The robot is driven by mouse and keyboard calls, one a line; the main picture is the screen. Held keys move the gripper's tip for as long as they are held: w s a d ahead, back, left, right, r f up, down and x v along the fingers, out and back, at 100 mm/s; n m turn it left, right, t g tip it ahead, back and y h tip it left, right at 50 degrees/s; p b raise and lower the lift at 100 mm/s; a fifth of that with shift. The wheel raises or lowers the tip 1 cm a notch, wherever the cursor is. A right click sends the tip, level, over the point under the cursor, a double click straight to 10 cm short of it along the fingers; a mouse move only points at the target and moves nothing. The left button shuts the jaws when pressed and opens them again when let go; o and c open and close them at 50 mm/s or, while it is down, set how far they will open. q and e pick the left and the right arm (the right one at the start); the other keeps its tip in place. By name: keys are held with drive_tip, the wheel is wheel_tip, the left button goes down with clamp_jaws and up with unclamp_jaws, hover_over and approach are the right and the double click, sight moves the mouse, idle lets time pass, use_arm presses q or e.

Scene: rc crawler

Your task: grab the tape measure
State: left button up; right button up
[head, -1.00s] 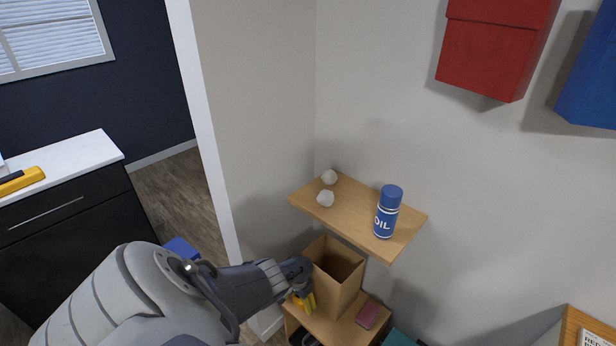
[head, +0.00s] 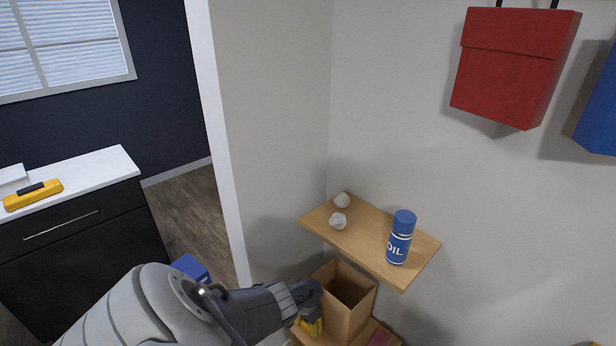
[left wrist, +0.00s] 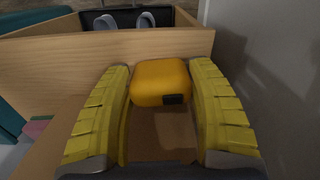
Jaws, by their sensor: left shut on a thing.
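The tape measure (left wrist: 161,82) is a yellow, rounded block with a small dark patch, seen in the left wrist view between my two yellow ribbed fingers. My left gripper (left wrist: 163,108) is shut on it. In the head view my left gripper (head: 311,325) is low, just left of an open cardboard box (head: 357,316), beneath the wall shelf. The tape measure cannot be told apart from the yellow fingers there. My right gripper is not in view.
A wooden shelf (head: 352,247) above holds a blue oil can (head: 400,238) and two whitish lumps (head: 338,221). A wooden panel (left wrist: 60,64) stands beyond the fingers in the wrist view. A wall (left wrist: 260,60) is close on the right.

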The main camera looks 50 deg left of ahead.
use_arm(q)
drive_tip(key=shift+s+r, duration=0.15)
drive_tip(key=shift+r, duration=0.2)
